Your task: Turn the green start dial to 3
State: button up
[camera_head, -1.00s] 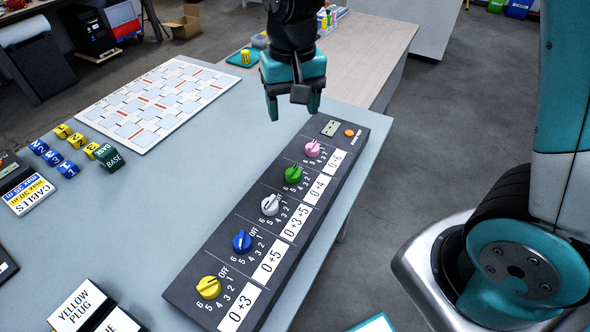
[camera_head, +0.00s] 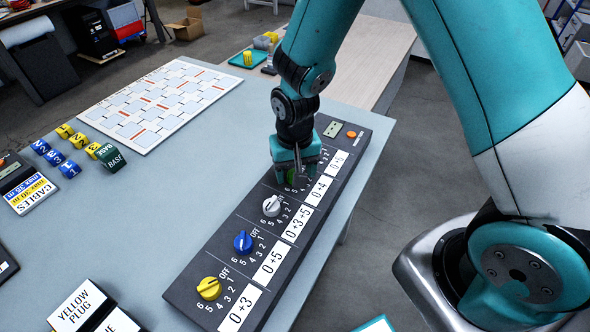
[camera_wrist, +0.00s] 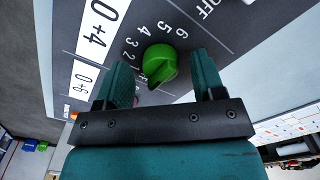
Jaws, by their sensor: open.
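The green dial (camera_wrist: 160,66) sits on the dark panel between the two fingers of my gripper (camera_wrist: 160,80) in the wrist view. The fingers are open, with a gap on each side of the dial. Digits and the word OFF ring the dial; I cannot tell for sure which mark it points at. In the head view my gripper (camera_head: 296,170) is low over the panel (camera_head: 222,262) and hides most of the green dial, of which a small green part (camera_head: 291,176) shows. The label 0+4 (camera_head: 318,190) lies beside it.
On the same panel are a white dial (camera_head: 271,206), a blue dial (camera_head: 242,242) and a yellow dial (camera_head: 209,288). The pink dial is hidden behind my gripper in the head view. An orange button (camera_head: 351,134) is at the panel's far end. Coloured blocks (camera_head: 68,168) stand left.

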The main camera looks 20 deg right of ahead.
jog(key=shift+f, duration=0.2)
jog(key=shift+c, duration=0.3)
jog(key=c, duration=0.9)
